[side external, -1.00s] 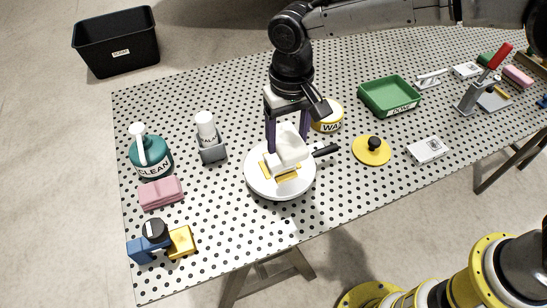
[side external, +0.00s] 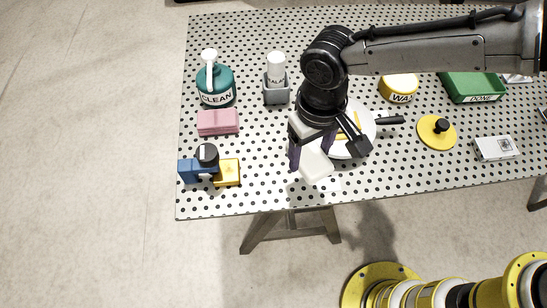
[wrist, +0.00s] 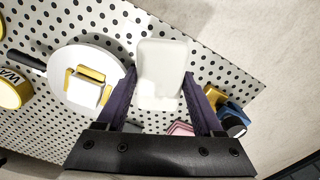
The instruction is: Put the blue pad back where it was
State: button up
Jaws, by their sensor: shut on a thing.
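My gripper (side external: 312,150) has its purple fingers closed on a white block (side external: 315,166). In the wrist view the block (wrist: 162,75) sits between both fingers, clear of the round white plate. The only blue thing I see is a blue block (side external: 188,172) at the table's front left, touching a black round piece (side external: 207,153) beside a yellow block (side external: 229,172). It also shows at the right of the wrist view (wrist: 233,111), partly hidden. I cannot tell whether it is a pad. Nothing blue is in my gripper.
The white plate (side external: 366,140) with a black handle and yellow strips is partly hidden behind my gripper. A pink sponge stack (side external: 218,122), a teal bottle (side external: 215,88) and a grey holder (side external: 276,92) stand to the left. A yellow lid (side external: 437,132) lies right. Table between sponges and gripper is clear.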

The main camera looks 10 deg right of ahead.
send_over(273, 168)
jog(key=f, duration=0.7)
jog(key=shift+d, duration=0.2)
jog(key=shift+a+f, duration=0.15)
jog(key=shift+f, duration=1.5)
jog(key=shift+f, duration=0.15)
jog(key=o, duration=1.2)
notch_tip(273, 168, up, 12)
jog(key=shift+r, duration=0.2)
